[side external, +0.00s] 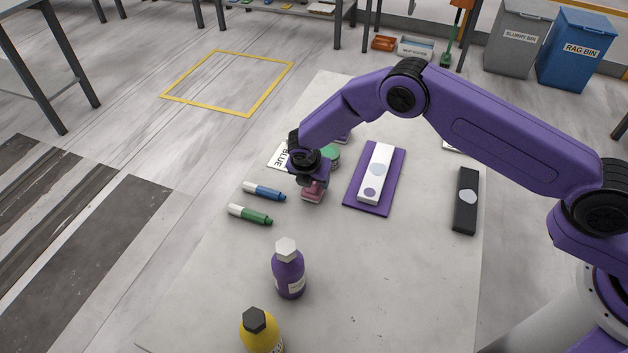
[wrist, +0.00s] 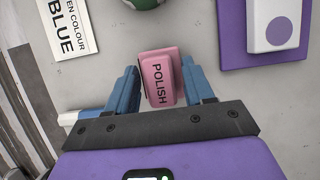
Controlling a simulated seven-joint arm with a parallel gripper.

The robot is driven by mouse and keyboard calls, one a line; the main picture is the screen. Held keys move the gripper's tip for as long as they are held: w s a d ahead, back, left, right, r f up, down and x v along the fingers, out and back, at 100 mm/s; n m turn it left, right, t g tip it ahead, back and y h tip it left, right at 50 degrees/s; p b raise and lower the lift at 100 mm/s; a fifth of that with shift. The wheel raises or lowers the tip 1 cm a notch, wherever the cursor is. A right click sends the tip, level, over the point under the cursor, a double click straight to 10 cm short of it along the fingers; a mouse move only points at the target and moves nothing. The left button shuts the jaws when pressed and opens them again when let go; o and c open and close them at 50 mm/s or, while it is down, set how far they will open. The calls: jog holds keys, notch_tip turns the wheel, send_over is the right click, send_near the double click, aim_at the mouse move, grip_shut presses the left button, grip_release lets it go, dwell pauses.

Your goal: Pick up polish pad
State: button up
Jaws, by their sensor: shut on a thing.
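The polish pad is a pink block (wrist: 161,78) with the word POLISH on it, seen in the wrist view between my gripper's two blue fingers. In the side external view the pink pad (side external: 313,192) shows below my gripper (side external: 312,183) at the slab's left part. My gripper (wrist: 157,88) is shut on the pad, with a finger at each side of it. Whether the pad touches the slab or is slightly raised I cannot tell.
On the stone slab (side external: 350,290), a blue marker (side external: 264,191) and a green marker (side external: 250,214) lie left of the pad. A purple mat (side external: 374,208) bearing a white block (side external: 376,172) is to the right. A purple bottle (side external: 288,270) and a yellow bottle (side external: 260,332) stand in front.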

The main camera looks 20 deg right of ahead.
jog(key=shift+r, duration=0.4)
notch_tip(320, 180, up, 2)
jog(key=shift+r, duration=0.15)
jog(key=s+d+r, duration=0.6)
jog(key=s+r, duration=0.3)
jog(key=s, duration=0.3)
jog(key=shift+s+r, duration=0.25)
jog(key=shift+r, duration=0.05)
jog(key=shift+d, duration=0.1)
